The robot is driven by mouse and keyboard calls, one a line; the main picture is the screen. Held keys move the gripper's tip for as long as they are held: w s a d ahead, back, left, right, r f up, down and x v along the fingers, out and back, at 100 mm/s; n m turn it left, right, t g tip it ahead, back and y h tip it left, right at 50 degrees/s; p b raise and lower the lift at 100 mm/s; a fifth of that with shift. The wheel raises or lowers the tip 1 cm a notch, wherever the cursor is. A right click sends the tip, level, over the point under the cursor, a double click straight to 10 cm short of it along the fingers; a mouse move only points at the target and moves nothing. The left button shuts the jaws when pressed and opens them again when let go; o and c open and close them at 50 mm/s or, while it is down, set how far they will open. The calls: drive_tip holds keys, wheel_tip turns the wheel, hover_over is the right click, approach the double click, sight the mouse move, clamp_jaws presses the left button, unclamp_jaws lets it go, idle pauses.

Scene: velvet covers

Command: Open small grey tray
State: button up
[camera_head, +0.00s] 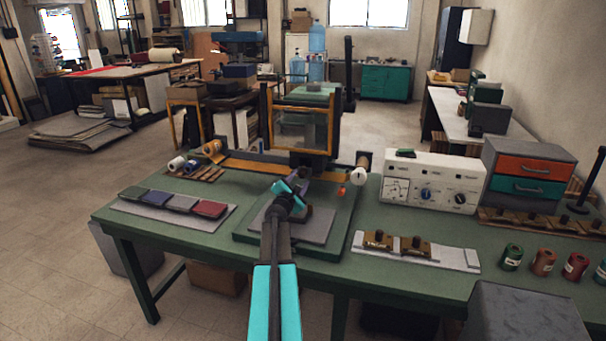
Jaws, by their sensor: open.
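My gripper (296,182) is open and empty at the end of my arm, above the middle of the green table's press base. My arm partly hides the flat grey plate (318,224) lying in that base. I cannot tell which thing is the small grey tray. A flat grey tray (128,208) at left carries several dark blue, grey-green and red covers. A pale tray (455,258) at right carries two brown blocks with knobs. A grey cabinet (527,153) at the back right has an orange drawer (527,168) above a teal drawer (515,187), both shut.
A press frame with a clear panel (300,132) stands behind my gripper. A white control box (431,182) with dials stands right of it. Several small jars (543,262) and a grey box (525,315) are at front right. Rolls (176,164) lie at back left.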

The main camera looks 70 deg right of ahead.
sight(302, 176)
drive_tip(key=shift+w+d+p, duration=0.15)
drive_tip(key=shift+d+p, duration=0.35)
drive_tip(key=shift+d, duration=1.6)
